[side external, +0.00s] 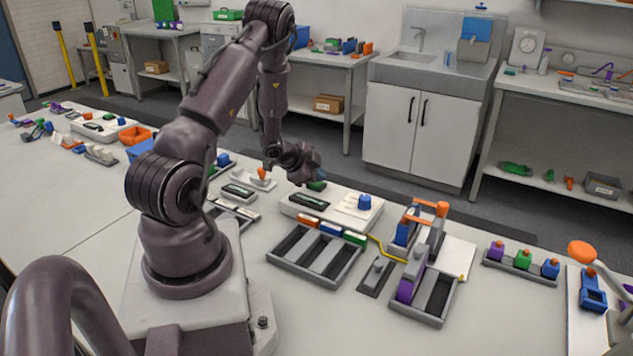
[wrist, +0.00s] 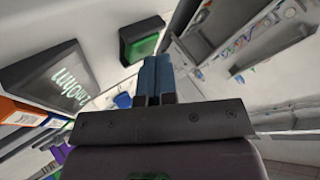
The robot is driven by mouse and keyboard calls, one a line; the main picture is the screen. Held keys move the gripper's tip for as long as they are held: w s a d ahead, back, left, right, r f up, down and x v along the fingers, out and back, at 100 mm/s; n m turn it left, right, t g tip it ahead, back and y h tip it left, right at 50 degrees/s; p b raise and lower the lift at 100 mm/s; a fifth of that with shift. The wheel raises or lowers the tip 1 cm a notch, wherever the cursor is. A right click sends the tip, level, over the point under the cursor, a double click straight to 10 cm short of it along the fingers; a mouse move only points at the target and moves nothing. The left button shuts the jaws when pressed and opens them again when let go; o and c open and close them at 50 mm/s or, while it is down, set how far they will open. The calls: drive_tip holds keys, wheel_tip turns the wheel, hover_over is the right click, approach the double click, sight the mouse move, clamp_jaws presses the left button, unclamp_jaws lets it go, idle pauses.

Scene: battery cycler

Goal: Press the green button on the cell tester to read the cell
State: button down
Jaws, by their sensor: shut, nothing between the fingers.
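The cell tester (side external: 335,217) is a low white box on the bench with a dark display (side external: 309,201). Its green button (side external: 317,186) is at the back, partly hidden by my gripper, and a blue cell (side external: 364,202) stands at its right. My gripper (side external: 314,173) is close above the button; I cannot tell whether they touch. In the wrist view, the blue-tipped fingers of my gripper (wrist: 153,67) are together and empty. There the green button (wrist: 142,38) in its dark housing is just beyond and left of the fingertips, and the display (wrist: 60,82) shows lit lettering.
A divided tray (side external: 315,255) with orange, blue and green cells along its back edge is in front of the tester. A holder with a purple cell (side external: 410,287) and a yellow cable (side external: 385,250) are to the right. A rack of cells (side external: 522,261) stands further right.

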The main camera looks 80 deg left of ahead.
sight(317, 184)
drive_tip(key=shift+r, duration=0.1)
idle(0.3)
drive_tip(key=shift+r, duration=0.8)
drive_tip(key=shift+r, duration=0.1)
drive_tip(key=shift+r, duration=2.4)
